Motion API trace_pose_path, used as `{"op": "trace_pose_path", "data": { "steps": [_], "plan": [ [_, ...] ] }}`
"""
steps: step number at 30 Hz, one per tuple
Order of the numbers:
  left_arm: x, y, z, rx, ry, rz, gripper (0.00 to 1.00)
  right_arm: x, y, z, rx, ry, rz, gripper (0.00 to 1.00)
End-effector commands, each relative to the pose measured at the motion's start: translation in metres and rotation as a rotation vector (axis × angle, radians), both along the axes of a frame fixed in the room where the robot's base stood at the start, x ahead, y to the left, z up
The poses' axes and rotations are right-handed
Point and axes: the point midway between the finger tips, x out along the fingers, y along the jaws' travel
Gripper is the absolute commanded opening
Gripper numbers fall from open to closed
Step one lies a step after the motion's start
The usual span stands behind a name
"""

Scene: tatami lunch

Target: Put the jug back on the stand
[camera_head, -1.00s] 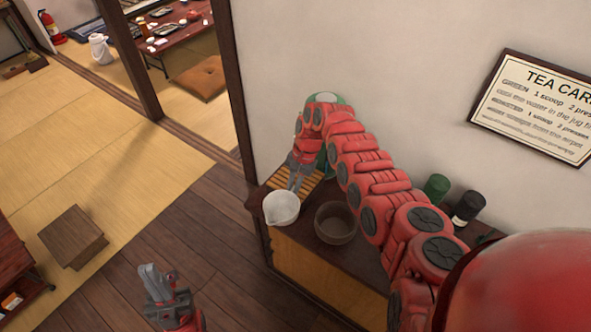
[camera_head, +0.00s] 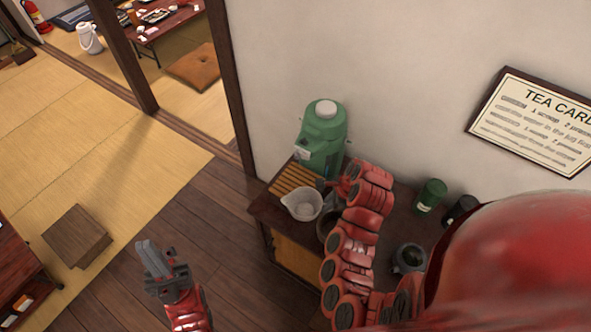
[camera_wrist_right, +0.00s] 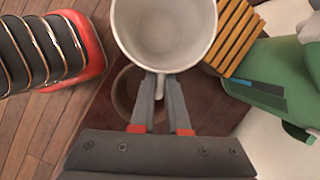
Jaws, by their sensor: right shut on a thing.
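The white jug (camera_head: 302,207) is upright at the front of the cabinet top, its spout towards the left. It also shows from above, empty, in the right wrist view (camera_wrist_right: 165,35). My right gripper (camera_head: 324,186) is shut on its handle; the wrist view shows both fingers (camera_wrist_right: 160,95) on it. The slatted wooden stand (camera_head: 292,180) is just behind the jug, in front of the green dispenser (camera_head: 322,140). The jug overlaps the stand's front edge in the picture; I cannot tell whether it touches anything. My left gripper (camera_head: 152,258) looks shut and empty, over the floor.
A dark bowl (camera_wrist_right: 122,88) stands below the jug's handle, mostly hidden by my arm in the head view. Green (camera_head: 430,196) and black (camera_head: 461,210) canisters and a grey pot (camera_head: 408,258) stand to the right. The wall is close behind the cabinet.

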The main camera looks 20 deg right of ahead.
Motion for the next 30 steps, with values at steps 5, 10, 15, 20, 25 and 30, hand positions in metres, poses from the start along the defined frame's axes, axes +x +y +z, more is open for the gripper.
{"op": "trace_pose_path", "data": {
  "steps": [5,10,15,20,25,30],
  "plan": [
    [0.0,0.0,0.005,0.0,0.0,0.0,0.0,-0.017,-0.008,0.003,-0.001,-0.001,-0.103,0.0],
    [0.0,0.0,-0.017,0.0,0.0,0.0,0.0,0.011,-0.014,-0.004,-0.005,-0.008,-0.112,0.0],
    [0.0,0.0,-0.049,0.0,0.0,0.0,0.0,0.051,-0.018,-0.012,-0.005,-0.007,-0.11,0.0],
    [0.0,0.0,-0.079,0.0,0.0,0.0,0.0,0.086,-0.021,-0.015,-0.004,-0.008,-0.109,0.0],
    [0.0,0.0,-0.11,0.0,0.0,0.0,0.0,0.117,-0.024,-0.018,-0.004,-0.005,-0.11,0.0],
    [0.0,0.0,-0.088,0.0,0.0,0.0,0.0,0.131,-0.025,-0.009,-0.001,0.0,-0.11,0.0]
  ]
}}
